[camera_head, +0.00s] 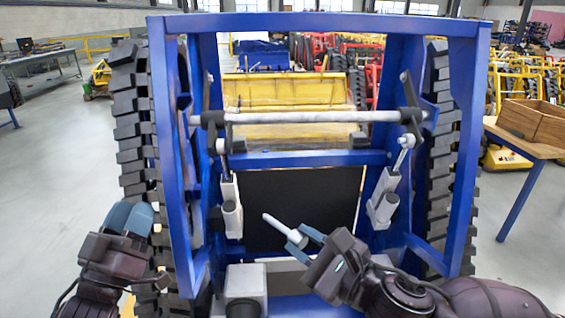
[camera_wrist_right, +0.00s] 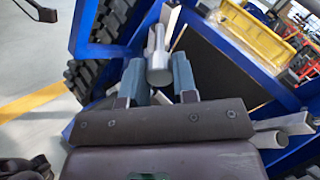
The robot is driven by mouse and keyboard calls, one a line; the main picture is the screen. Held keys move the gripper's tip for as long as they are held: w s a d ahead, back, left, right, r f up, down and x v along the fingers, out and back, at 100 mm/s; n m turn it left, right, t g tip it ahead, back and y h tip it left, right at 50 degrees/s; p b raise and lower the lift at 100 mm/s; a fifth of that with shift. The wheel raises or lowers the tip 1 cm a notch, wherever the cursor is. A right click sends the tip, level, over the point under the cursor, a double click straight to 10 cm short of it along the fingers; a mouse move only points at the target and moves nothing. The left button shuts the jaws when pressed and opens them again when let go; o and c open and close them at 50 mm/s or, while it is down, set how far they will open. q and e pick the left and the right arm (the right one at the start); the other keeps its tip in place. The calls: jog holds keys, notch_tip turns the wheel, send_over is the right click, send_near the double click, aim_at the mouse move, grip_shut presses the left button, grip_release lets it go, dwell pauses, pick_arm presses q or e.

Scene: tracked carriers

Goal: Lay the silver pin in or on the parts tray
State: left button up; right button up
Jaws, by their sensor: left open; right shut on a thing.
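The silver pin (camera_head: 279,229) is a short rod with a thicker round head. My right gripper (camera_head: 307,242) is shut on its head, and the rod points up and left in front of the blue frame. In the right wrist view the pin (camera_wrist_right: 159,70) sits between the two blue-grey fingers (camera_wrist_right: 160,80). My left gripper (camera_head: 130,218) is open and empty at the left, beside the left track. A brown wooden box (camera_head: 520,121), perhaps the parts tray, stands on a table at the right, away from both grippers. Its inside is mostly hidden.
The blue steel frame (camera_head: 313,21) of a tracked carrier stands before me, with a grey crossbar (camera_head: 300,117) and rubber tracks (camera_head: 134,130) on both sides. The wooden table (camera_head: 525,146) has blue legs. Grey floor (camera_head: 60,190) is clear at the left.

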pick_arm(q)
jog(key=s+d+r+m+g+h, duration=0.2)
jog(key=d+r+m+g+h, duration=1)
jog(key=d+m+g+h, duration=0.55)
jog(key=s+d+m+g+y, duration=0.55)
jog(key=d+m+g, duration=0.35)
jog(key=m+g, duration=0.55)
jog(key=n+t+y, duration=0.4)
jog(key=t+y, duration=0.5)
jog(key=y, duration=0.9)
send_over(282, 228)
notch_tip(282, 228, down, 3)
jog(key=f, duration=1.2)
jog(key=shift+w+d, duration=0.1)
jog(key=shift+d, duration=0.25)
